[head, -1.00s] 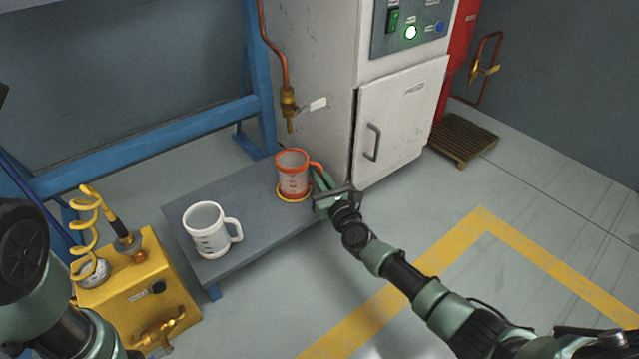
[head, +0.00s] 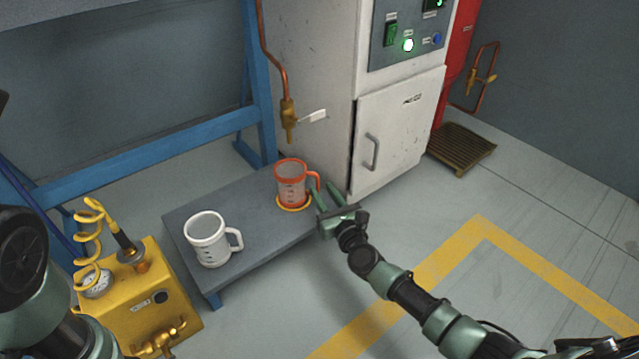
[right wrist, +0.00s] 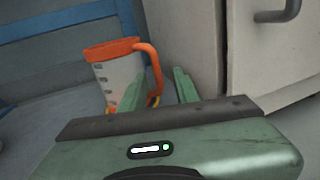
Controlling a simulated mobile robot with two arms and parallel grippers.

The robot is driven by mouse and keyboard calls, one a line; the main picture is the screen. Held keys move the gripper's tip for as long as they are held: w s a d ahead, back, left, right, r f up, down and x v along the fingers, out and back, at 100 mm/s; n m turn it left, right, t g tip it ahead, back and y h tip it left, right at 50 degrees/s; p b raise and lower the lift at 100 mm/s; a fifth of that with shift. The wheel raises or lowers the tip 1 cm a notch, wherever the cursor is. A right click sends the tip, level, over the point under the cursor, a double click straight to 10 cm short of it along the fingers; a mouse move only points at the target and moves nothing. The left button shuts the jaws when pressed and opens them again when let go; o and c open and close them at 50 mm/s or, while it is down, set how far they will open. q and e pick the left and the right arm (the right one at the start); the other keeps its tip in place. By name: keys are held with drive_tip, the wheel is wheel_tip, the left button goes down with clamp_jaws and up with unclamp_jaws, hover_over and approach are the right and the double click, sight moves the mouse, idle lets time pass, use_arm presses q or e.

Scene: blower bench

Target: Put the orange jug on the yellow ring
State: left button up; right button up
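The orange jug (head: 290,186), clear-walled with an orange rim and handle, stands upright on the grey low table. Its base is over the yellow ring (head: 293,208), whose front edge shows below it; the far side is hidden. My right gripper (head: 325,190) is open and empty just right of the jug's handle. In the right wrist view the jug (right wrist: 117,75) is beyond the spread fingers of the gripper (right wrist: 160,82), with its handle near the left finger; I cannot tell whether they touch. My left gripper is out of view.
A white jug (head: 207,240) stands on the left part of the low table (head: 245,205). A yellow box (head: 150,305) with a coiled hose is at the left. A brass valve (head: 289,112) hangs above the table, beside a white cabinet (head: 400,130).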

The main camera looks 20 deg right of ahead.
drive_tip(key=s+p, duration=0.2)
drive_tip(key=s, duration=0.6)
drive_tip(key=shift+s+d, duration=0.3)
drive_tip(key=shift+d, duration=0.05)
drive_tip(key=shift+r, duration=0.1)
